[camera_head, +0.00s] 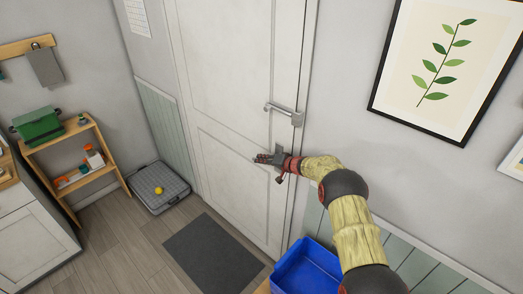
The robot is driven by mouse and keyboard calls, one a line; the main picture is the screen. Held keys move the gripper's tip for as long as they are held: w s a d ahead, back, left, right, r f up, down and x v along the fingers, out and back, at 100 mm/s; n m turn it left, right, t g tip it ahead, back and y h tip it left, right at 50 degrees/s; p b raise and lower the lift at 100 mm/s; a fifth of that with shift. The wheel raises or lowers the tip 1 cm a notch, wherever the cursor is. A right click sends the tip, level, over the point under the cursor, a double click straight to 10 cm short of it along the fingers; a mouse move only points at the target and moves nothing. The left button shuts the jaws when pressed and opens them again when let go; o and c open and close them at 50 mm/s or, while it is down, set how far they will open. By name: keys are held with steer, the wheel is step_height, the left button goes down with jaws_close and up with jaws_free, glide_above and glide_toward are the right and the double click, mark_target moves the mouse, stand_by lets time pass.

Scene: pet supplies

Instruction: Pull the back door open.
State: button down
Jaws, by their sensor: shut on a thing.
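The back door (232,60) is a tall white panelled door in the wall and looks closed in its frame. Its metal lever handle (283,109) sits near the door's right edge and lies about level. My gripper (264,158), dark and red, is in front of the door below the lever, and a gap shows between it and the lever. It is shut on a small grey piece (279,151) that shows at its jaws. The fingers partly hide this piece, and I cannot tell whether it is fixed to the door.
A dark mat (213,253) lies on the floor before the door. A blue bin (306,272) stands at the lower right, beneath my arm. A grey tray (155,187) with a yellow ball (159,190) lies left of the door. A wooden shelf (80,190) stands farther left.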

steer(key=shift+s+d+f+g+h+p, duration=0.25)
steer(key=shift+g+h+p, duration=0.45)
steer(key=shift+p, duration=2.4)
steer(key=shift+f+h+p, duration=0.3)
steer(key=shift+f+p, duration=0.05)
steer(key=shift+p, duration=0.55)
steer(key=shift+d+f, duration=0.1)
steer(key=shift+f, duration=0.05)
